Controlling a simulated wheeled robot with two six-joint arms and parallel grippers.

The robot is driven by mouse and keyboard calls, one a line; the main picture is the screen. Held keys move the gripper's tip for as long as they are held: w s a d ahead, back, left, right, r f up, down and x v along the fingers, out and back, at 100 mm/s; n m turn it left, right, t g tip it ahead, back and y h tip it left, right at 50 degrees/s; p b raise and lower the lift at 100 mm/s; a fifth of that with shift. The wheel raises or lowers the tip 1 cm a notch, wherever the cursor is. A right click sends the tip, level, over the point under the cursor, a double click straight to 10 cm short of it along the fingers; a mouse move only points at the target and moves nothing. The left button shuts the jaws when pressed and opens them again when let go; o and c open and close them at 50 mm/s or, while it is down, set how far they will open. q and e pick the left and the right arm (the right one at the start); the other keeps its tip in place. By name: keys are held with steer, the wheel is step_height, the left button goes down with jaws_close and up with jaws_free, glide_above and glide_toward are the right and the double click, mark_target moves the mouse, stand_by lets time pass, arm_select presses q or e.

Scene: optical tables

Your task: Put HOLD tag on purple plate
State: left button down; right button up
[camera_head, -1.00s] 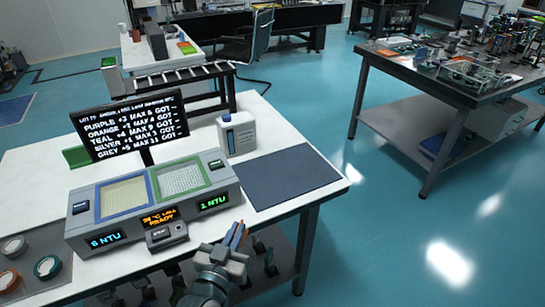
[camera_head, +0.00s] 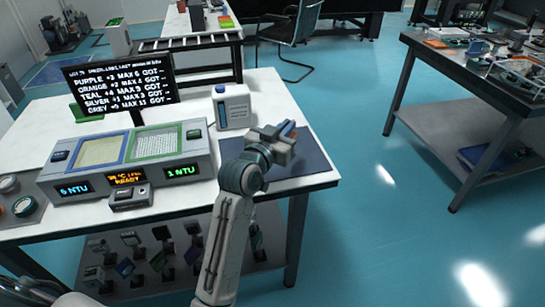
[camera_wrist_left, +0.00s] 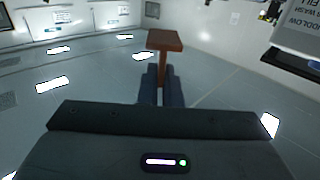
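I cannot pick out the purple plate for certain; several small coloured plates (camera_head: 125,267) stand on the shelf under the table. My right gripper is out of view.
The near table carries a grey two-window meter box (camera_head: 55,184), a white jug (camera_head: 233,107), a black screen (camera_head: 120,83) with colour names, and the dark mat (camera_head: 312,165). Round jars (camera_head: 24,206) stand at left. Open floor (camera_head: 400,240) lies to the right.

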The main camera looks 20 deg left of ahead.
arm_select(q)
step_height(320, 180, down, 10)
steer(key=shift+w+r, duration=0.15)
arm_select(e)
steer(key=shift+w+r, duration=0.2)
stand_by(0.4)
arm_select(q)
steer(key=c, duration=1.6)
jaws_free()
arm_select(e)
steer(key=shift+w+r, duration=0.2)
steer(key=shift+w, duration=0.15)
